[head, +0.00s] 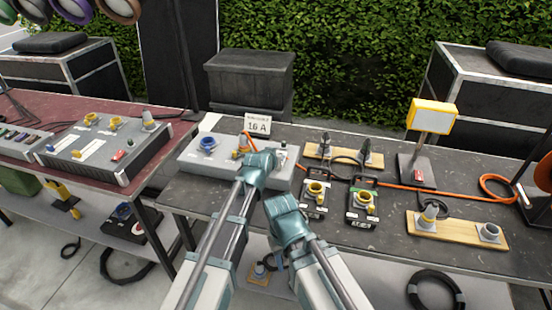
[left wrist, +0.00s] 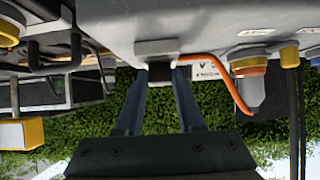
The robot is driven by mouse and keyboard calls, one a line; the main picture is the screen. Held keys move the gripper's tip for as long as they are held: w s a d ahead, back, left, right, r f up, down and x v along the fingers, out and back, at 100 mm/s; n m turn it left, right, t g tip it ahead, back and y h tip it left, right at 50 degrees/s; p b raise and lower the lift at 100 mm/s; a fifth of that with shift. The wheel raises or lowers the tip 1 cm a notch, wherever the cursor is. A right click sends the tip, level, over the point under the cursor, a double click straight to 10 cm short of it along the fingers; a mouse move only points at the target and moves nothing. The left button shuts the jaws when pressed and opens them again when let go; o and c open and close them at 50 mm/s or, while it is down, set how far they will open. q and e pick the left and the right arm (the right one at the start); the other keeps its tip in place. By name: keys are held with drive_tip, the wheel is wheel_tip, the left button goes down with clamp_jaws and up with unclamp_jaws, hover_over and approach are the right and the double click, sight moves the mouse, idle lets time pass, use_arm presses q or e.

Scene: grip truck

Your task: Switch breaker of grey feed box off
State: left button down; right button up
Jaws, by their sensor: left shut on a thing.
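In the left wrist view, which looks upside down, my left gripper (left wrist: 162,82) is shut on the small black breaker switch (left wrist: 162,72) below a light grey housing (left wrist: 162,48). My right gripper (head: 287,208) hangs in front of the table edge; its fingers are not clear.
Two black boxes with yellow sockets (head: 315,195) (head: 362,206) stand right of the feed box. A larger grey box (head: 105,155) stands on the red table at left.

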use_arm(q)
drive_tip(key=c, duration=0.5)
unclamp_jaws()
drive_tip(key=p+v, duration=0.7)
drive_tip(key=v, duration=0.6)
drive_tip(key=shift+s+a+r, duration=0.1)
drive_tip(key=shift+s+r, duration=0.1)
drive_tip(key=shift+s, duration=0.15)
